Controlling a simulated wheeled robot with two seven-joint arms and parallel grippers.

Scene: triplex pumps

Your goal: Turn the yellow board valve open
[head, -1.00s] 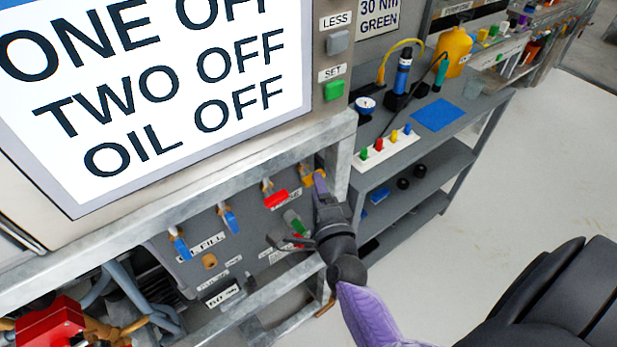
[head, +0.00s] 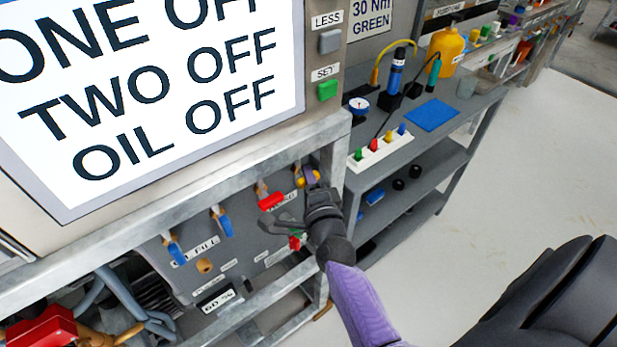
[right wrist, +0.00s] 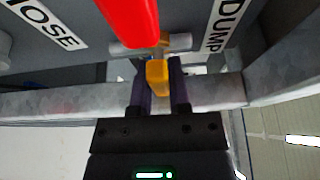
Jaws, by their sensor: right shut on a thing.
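The yellow board valve (head: 299,180) is at the right end of the row of valves on the grey board, under the metal frame rail. Its yellow handle (right wrist: 158,77) shows between the two dark purple fingers of my right gripper (right wrist: 160,85) in the right wrist view. In the head view my right gripper (head: 310,178) is at the valve and shut on its handle, partly hiding it. My left gripper is not in view.
A red-handled valve (head: 271,201) is just left of the yellow one, and blue-handled valves (head: 224,222) are farther left. The frame rail (head: 230,162) runs close above. A grey shelf unit (head: 440,160) stands at the right, with open floor beyond.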

